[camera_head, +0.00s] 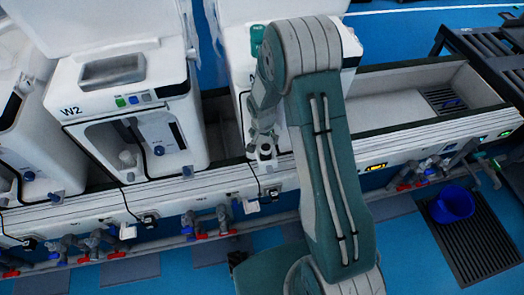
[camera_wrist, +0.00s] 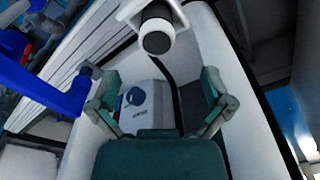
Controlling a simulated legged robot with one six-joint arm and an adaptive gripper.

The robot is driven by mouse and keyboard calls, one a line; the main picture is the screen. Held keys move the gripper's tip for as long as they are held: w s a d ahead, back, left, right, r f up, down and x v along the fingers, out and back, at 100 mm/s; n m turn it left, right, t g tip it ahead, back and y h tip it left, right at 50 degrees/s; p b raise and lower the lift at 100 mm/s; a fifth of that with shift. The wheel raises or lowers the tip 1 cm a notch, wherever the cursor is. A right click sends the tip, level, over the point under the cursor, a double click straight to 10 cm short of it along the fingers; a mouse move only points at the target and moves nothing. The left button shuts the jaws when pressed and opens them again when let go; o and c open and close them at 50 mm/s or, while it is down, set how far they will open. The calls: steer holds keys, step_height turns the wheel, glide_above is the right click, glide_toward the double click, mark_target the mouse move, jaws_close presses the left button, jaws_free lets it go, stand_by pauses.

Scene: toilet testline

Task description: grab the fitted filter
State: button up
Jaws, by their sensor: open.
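A white cylindrical part with a dark round end (camera_wrist: 157,35), which looks like the fitted filter, is at the top middle of the wrist view inside a white housing. My gripper (camera_wrist: 160,92) is open and empty, its two green-grey fingers spread either side, below that part in the picture and apart from it. Between the fingers shows a grey-white box with a blue knob (camera_wrist: 137,96). In the camera_head view my gripper (camera_head: 264,150) is low at the front of the middle white unit (camera_head: 240,45), and my arm hides most of that unit and the filter.
Unit W2 (camera_head: 75,85), with an open front, stands to the left. A blue pipe (camera_wrist: 45,92) is close to the left finger. Red-handled valves (camera_head: 205,225) line the bench front. An empty trough (camera_head: 385,108) and a blue bucket (camera_head: 452,204) are to the right.

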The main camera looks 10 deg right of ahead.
mark_target(266, 147)
step_height(266, 147, down, 4)
steer(key=shift+w, duration=0.15)
steer(key=shift+d+f, duration=0.2)
steer(key=shift+f, duration=0.35)
steer(key=f, duration=0.3)
steer(key=shift+w+d+f, duration=0.25)
steer(key=shift+d+f, duration=0.05)
steer(key=shift+d, duration=0.05)
steer(key=shift+f, duration=0.35)
steer(key=shift+a, duration=0.1)
steer(key=shift+c, duration=0.3)
steer(key=c, duration=1.2)
